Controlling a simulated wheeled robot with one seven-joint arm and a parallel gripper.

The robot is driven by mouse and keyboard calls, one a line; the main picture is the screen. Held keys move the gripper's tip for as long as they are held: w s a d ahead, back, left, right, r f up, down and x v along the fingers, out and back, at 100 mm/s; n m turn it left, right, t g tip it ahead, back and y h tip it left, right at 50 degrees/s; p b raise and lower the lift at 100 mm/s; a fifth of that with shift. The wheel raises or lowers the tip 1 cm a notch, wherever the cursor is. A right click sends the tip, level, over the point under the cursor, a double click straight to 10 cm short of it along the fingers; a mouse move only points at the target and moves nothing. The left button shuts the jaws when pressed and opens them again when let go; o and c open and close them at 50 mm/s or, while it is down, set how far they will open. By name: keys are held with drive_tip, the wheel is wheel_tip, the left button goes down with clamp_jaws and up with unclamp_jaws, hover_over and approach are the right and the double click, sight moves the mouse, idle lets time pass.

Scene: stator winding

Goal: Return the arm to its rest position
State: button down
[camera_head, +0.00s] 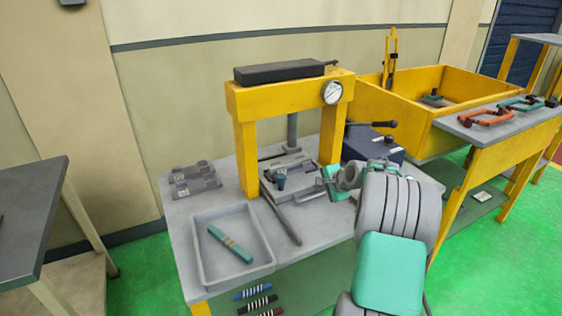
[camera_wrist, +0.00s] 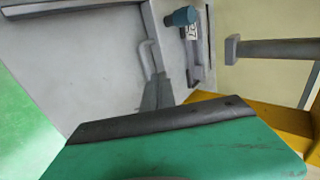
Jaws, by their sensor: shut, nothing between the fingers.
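My arm reaches in from the lower right of the head view, with its wrist beside the right post of the yellow press (camera_head: 248,160). My gripper (camera_head: 325,183) is partly hidden by my own wrist and sits close to the press's base plate. It is shut with nothing held. In the wrist view a teal housing with a dark edge fills the bottom. Beyond it are the grey bench top (camera_wrist: 105,75) and a small fixture with a blue knob (camera_wrist: 183,17). The same fixture (camera_head: 281,184) stands on the press base in the head view.
A grey tray (camera_head: 208,268) holds a banded teal stick (camera_head: 230,243). A dark bar (camera_head: 284,222) lies near the press. A navy box (camera_head: 372,145) with a lever stands behind my wrist. A yellow bin (camera_head: 400,112) and orange clamp (camera_head: 486,117) are at right. Green floor is open lower right.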

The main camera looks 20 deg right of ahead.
drive_tip(key=s+a+r+n+g, duration=0.1)
drive_tip(key=s+a+r+n, duration=0.25)
drive_tip(key=a, duration=0.55)
drive_tip(key=s+a+r+n+g, duration=0.2)
drive_tip(key=s+a+n, duration=0.25)
drive_tip(key=a, duration=0.55)
drive_tip(key=s+a+n+g, duration=0.1)
drive_tip(key=s+a+n, duration=0.2)
drive_tip(key=s, duration=0.4)
drive_tip(key=s+a+n+g, duration=0.1)
drive_tip(key=s+a+n, duration=0.2)
drive_tip(key=s+a, duration=0.2)
drive_tip(key=s+a+f+n+g, duration=0.1)
drive_tip(key=s+a+n, duration=0.2)
drive_tip(key=s, duration=0.6)
drive_tip(key=shift+a+n, duration=0.4)
drive_tip(key=shift+s+f, duration=0.1)
drive_tip(key=shift+d, duration=0.1)
